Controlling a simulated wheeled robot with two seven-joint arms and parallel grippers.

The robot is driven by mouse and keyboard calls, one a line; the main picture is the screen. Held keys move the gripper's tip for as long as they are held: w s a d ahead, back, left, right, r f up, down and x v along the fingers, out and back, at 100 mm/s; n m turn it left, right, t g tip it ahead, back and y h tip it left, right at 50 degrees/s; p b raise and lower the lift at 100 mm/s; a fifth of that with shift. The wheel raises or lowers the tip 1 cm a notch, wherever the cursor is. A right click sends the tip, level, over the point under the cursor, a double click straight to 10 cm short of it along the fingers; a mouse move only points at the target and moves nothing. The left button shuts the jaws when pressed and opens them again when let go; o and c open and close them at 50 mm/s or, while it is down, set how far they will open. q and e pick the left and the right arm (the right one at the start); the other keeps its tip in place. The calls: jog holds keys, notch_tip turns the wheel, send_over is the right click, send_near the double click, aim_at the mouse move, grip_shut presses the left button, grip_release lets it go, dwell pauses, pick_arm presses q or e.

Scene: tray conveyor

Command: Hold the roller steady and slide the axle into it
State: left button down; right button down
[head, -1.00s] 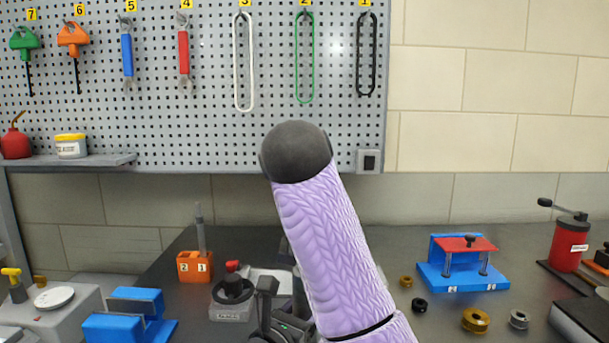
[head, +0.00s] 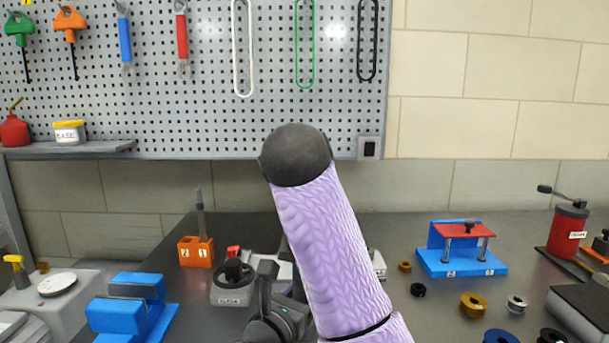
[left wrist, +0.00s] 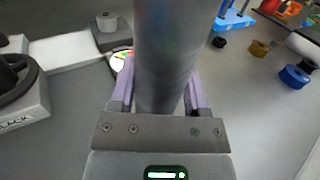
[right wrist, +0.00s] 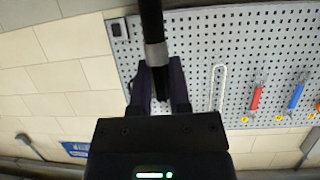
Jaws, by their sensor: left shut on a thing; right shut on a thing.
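My left gripper (left wrist: 160,97) is shut on the roller (left wrist: 165,50), a thick plain grey cylinder, in the left wrist view. The roller runs up out of the top of that view between the two purple fingers. My right gripper (right wrist: 160,85) is shut on the axle (right wrist: 152,22), a thin dark rod with a pale metal band just beyond the fingertips, in the right wrist view. In the head view my purple-sleeved arm hides the middle. Neither the roller nor the axle is clearly seen there, so I cannot tell how they line up.
A labelled grey block with a black knob (head: 232,285), an orange holder (head: 195,251) and a blue stand (head: 130,308) stand to the left. A blue-and-red fixture (head: 462,250) and several loose rings, one gold (head: 474,305), lie to the right. The pegboard (head: 210,110) is behind.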

jog(key=shift+c, duration=2.4)
grip_release()
jog(key=v, duration=1.2)
pick_arm(q)
grip_release()
